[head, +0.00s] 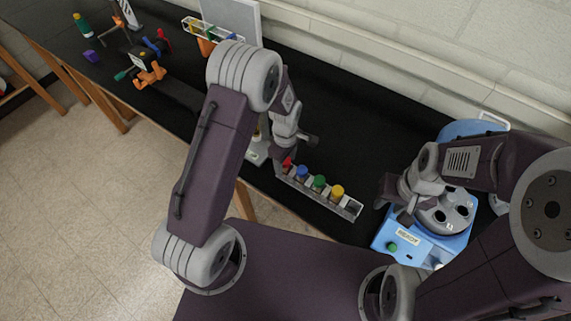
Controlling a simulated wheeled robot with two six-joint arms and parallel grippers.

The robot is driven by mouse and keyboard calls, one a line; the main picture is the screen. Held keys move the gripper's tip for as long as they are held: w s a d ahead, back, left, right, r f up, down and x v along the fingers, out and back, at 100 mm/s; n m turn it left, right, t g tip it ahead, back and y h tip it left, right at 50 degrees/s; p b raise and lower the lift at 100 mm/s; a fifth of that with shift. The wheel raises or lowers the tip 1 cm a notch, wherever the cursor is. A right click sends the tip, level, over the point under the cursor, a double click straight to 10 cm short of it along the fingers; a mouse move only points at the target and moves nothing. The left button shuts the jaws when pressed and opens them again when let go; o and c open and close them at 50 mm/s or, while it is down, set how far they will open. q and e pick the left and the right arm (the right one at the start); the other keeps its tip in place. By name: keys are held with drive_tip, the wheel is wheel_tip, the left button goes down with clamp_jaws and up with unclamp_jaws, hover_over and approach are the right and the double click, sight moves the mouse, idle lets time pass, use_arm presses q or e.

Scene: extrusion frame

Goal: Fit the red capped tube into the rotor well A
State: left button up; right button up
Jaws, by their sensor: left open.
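The red capped tube (287,162) stands at the left end of a small grey rack (322,196), partly hidden by my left gripper. My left gripper (295,149) is open, with its fingers close to the red cap; I cannot tell whether they touch it. The rotor (447,215), grey with several dark wells, sits in a blue centrifuge (389,230) at the right. I cannot read which well is A. My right gripper (395,203) is at the rotor's left edge; its jaw opening is unclear, and its arm hides part of the rotor.
Blue (302,172), green (319,182) and yellow (337,191) capped tubes stand in the rack; its right end looks empty. Loose items lie at the far left. The black bench behind the rack is clear.

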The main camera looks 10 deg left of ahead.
use_arm(q)
drive_tip(key=shift+w+a+f, duration=0.1)
drive_tip(key=shift+w+f, duration=0.05)
drive_tip(key=shift+f, duration=0.05)
drive_tip(key=shift+r, duration=0.1)
clamp_jaws()
